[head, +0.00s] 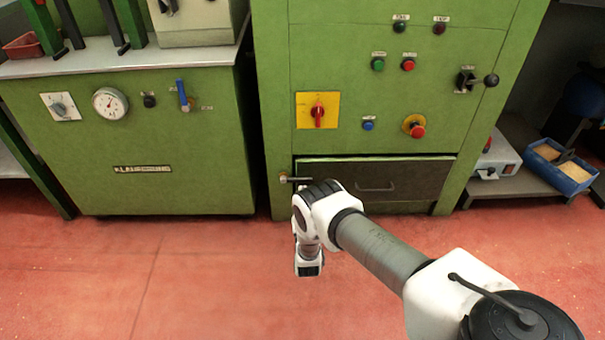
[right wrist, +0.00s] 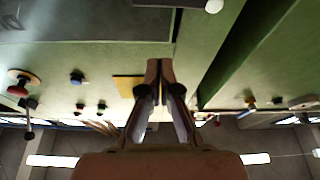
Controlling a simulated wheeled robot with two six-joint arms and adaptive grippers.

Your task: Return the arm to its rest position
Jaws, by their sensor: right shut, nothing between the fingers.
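My right arm (head: 375,250) reaches in from the lower right of the head view, in front of the green machine (head: 340,60). It bends at a white and black joint, and its end hangs down over the red floor. My right gripper (right wrist: 160,70) shows in the right wrist view, with its fingers together and nothing between them. In the head view its fingers cannot be made out clearly. The arm hides part of the dark drawer front (head: 420,182) low on the machine. My left gripper is in neither view.
The machine carries a yellow plate with a red switch (head: 318,112), several buttons and a black-knobbed lever (head: 489,81). A blue tray (head: 569,184) stands on the right shelf. A green cabinet (head: 150,140) with a gauge stands left. Red floor (head: 150,280) is clear at lower left.

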